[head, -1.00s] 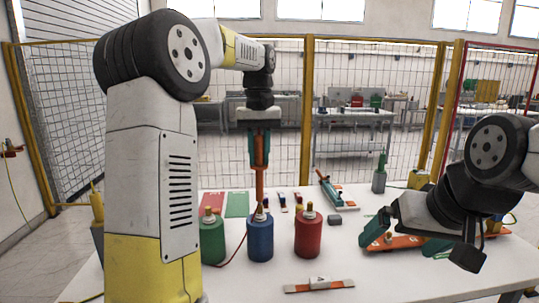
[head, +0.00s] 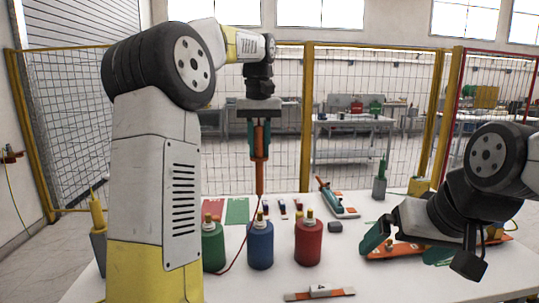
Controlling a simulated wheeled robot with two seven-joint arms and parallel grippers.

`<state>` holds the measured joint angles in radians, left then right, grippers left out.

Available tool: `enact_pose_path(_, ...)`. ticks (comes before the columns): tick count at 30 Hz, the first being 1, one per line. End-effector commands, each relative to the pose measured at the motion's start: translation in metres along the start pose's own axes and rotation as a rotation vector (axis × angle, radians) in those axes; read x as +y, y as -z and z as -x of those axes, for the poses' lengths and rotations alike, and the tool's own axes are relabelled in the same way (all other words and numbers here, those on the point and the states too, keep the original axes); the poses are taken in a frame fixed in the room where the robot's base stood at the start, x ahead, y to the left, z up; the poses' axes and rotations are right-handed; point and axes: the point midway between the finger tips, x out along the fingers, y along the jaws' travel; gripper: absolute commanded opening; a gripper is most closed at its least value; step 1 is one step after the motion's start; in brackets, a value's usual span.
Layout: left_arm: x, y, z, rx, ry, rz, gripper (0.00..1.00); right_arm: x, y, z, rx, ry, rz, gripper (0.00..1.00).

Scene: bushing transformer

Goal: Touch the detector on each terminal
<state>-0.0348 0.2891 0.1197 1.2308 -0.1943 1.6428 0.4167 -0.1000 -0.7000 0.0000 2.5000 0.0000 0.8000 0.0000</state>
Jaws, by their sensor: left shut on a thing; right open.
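My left gripper (head: 260,135) points down and is shut on the orange detector (head: 260,165), a slim upright probe with a red cable. The probe's tip hangs a little above the blue terminal (head: 260,246), apart from its top in this view. The green terminal (head: 213,248) stands to the left, partly behind my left arm. The red terminal (head: 308,244) stands to the right. Each has a brass-coloured top. My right gripper (head: 408,243) is open and low over the table's right side, near an orange device (head: 395,250).
The white table (head: 345,270) also holds an orange bar with a white block (head: 319,292) in front, a small dark block (head: 335,227), a green-handled tool (head: 335,199), and red and green sheets (head: 237,210) behind. Yellow-framed mesh fencing (head: 308,120) stands behind.

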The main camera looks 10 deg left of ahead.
Motion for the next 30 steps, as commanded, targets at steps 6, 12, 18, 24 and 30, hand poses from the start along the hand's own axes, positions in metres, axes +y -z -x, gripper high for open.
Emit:
enact_pose_path(6,0.0,0.001,0.019,0.003,-0.001,0.0,0.0,0.0,0.0,0.0,0.0,0.0,0.0,1.0)
enact_pose_path(12,0.0,0.0,0.034,0.002,-0.001,0.0,0.0,0.0,0.0,0.0,0.0,0.0,0.0,1.0)
enact_pose_path(18,0.0,0.0,0.05,0.002,0.0,-0.001,0.0,0.0,0.0,0.0,0.0,0.0,0.0,1.0)
enact_pose_path(24,0.0,0.0,0.057,0.0,0.0,0.0,0.0,0.0,0.0,0.0,0.0,0.0,0.0,1.0)
enact_pose_path(30,0.0,0.0,0.058,0.0,0.0,0.0,0.0,0.0,0.0,0.0,0.0,0.0,0.0,1.0)
